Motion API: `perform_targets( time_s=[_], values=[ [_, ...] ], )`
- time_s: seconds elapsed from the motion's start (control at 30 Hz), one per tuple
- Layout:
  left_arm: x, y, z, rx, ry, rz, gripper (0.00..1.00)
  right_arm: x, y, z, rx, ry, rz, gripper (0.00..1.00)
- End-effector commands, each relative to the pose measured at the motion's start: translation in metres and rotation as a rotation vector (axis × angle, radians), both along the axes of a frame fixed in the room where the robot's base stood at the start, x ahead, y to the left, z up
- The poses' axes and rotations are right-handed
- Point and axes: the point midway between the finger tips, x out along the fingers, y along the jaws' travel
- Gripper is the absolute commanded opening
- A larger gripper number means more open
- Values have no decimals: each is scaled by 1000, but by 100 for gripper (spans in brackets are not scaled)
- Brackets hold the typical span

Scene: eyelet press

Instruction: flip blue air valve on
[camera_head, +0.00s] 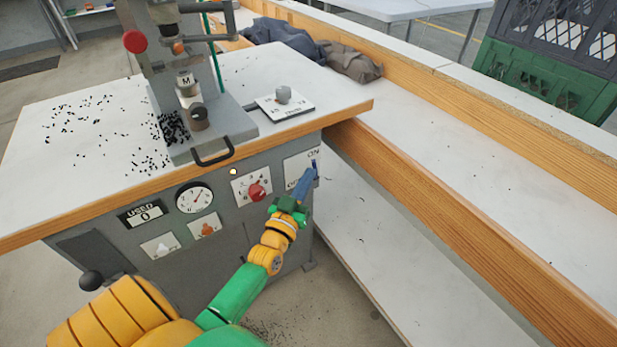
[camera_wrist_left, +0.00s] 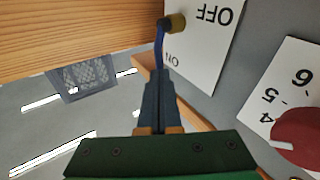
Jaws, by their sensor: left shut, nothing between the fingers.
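The blue air valve lever (camera_head: 314,164) is on a white plate marked ON and OFF, at the right end of the press cabinet's front. In the left wrist view the blue lever (camera_wrist_left: 159,46) runs from a brass pivot (camera_wrist_left: 176,22) toward my fingertips, beside the ON lettering and away from OFF. My left gripper (camera_head: 309,174) is shut and empty, its tips at the lever's free end; they also show in the left wrist view (camera_wrist_left: 156,74). I cannot tell whether they touch it. My right gripper is not in view.
A red knob (camera_head: 257,192) on a numbered plate is left of the valve. A gauge (camera_head: 195,198) and a counter (camera_head: 145,214) are further left. The eyelet press (camera_head: 190,90) stands on the tabletop. A wood-edged bench (camera_head: 450,240) lies close on the right.

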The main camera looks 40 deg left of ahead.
Motion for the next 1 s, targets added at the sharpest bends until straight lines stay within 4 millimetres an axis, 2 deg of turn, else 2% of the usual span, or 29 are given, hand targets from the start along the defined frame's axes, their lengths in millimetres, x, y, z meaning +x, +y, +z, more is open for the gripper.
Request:
perform_targets(
  time_s=[0.37,0.5,0.6,1.0],
  values=[
    [4,1,1,1,1,0,0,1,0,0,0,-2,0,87],
    [12,1,13,21,53,1,0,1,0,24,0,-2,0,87],
    [19,0,13,38,94,1,0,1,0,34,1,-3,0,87],
    [23,-2,12,42,88,1,0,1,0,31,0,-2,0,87]
  ],
)
